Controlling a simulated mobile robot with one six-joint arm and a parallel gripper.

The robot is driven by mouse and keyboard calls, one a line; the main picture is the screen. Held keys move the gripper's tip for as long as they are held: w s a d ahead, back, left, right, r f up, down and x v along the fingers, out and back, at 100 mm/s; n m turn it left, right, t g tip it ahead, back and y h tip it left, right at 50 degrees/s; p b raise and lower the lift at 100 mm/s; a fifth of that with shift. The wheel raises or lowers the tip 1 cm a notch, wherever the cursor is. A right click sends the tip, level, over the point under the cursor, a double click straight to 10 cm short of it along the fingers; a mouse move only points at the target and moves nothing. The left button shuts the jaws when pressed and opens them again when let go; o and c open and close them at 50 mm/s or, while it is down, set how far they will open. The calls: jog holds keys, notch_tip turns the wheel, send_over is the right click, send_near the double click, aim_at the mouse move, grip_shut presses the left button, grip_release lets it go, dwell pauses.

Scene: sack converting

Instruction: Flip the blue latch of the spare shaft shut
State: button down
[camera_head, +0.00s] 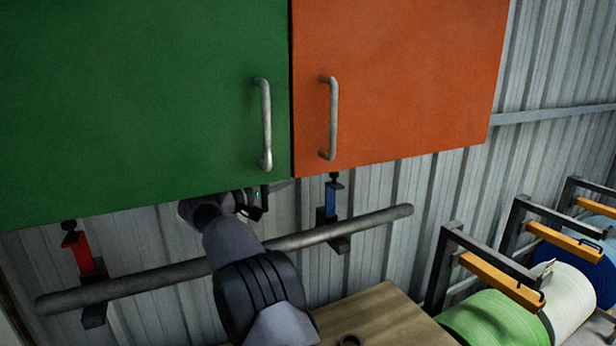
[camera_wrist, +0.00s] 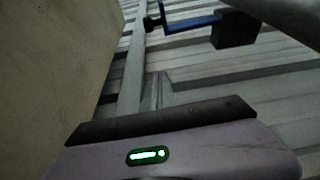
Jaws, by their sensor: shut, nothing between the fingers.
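The blue latch (camera_head: 333,200) stands upright above the right-hand dark bracket (camera_head: 340,244), with a black knob at its top. The grey spare shaft (camera_head: 365,225) runs across the wall through this bracket. In the wrist view the blue latch (camera_wrist: 188,22) lies across the top, its knob to the left and the dark block (camera_wrist: 235,30) to the right, near the shaft (camera_wrist: 285,18). My gripper (camera_head: 284,185) is shut and empty, left of the blue latch and apart from it, just below the cabinet. Its fingers (camera_wrist: 156,88) also show in the wrist view.
A green door (camera_head: 130,90) and an orange door (camera_head: 410,75) hang directly above the latches. A red latch (camera_head: 77,248) stands at the shaft's left bracket. A wooden top (camera_head: 375,320) lies below. Rolls (camera_head: 495,318) in frames with yellow bars (camera_head: 500,277) stand at right.

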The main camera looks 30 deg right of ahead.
aim_at(333, 179)
jog(key=s+d+b, duration=0.1)
jog(key=d+b, duration=0.1)
jog(key=d, duration=0.7)
jog(key=shift+s, duration=0.2)
dwell(0.3)
